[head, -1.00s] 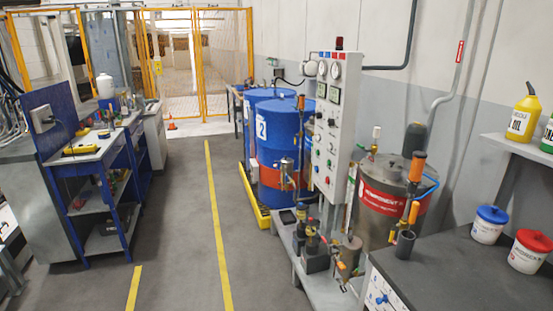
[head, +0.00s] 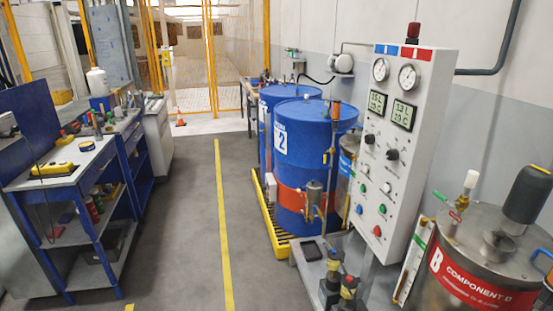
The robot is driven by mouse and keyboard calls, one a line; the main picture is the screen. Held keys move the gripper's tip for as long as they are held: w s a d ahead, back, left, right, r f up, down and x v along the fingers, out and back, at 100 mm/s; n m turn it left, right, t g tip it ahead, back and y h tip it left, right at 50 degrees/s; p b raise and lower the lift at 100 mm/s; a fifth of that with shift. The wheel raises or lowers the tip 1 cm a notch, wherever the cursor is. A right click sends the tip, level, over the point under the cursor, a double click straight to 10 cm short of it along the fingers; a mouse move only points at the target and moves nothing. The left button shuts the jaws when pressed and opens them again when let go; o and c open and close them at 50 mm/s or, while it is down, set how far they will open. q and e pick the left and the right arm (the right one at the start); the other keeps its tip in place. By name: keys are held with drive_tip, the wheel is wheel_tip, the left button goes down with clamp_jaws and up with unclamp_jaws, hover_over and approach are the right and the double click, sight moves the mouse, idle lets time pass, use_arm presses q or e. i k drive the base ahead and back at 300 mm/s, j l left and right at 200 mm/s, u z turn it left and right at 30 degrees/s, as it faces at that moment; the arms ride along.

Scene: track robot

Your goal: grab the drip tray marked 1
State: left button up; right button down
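I cannot make out a drip tray with a 1 on it in the head view. A yellow tray-like base (head: 265,219) lies on the floor under the blue drums, and I see no number on it. A small dark flat item (head: 311,250) lies on the low grey stand (head: 306,270) in front of the drums; I cannot tell what it is. The nearer blue drum (head: 300,165) has a white label with a 2. Neither of my grippers is in view.
A control panel (head: 391,150) and a steel tank marked B (head: 487,257) stand at the right. A blue workbench (head: 68,168) stands at the left.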

sight(310, 250)
drive_tip(key=i+z, duration=0.1)
drive_tip(key=i, duration=0.4)
drive_tip(key=i+j+z, duration=0.1)
drive_tip(key=i, duration=0.45)
drive_tip(key=i+j+z, duration=0.1)
drive_tip(key=i, duration=0.4)
drive_tip(key=i+j+z, duration=0.2)
drive_tip(key=i+z, duration=0.25)
drive_tip(key=i+j+z, duration=0.85)
drive_tip(key=k, duration=0.05)
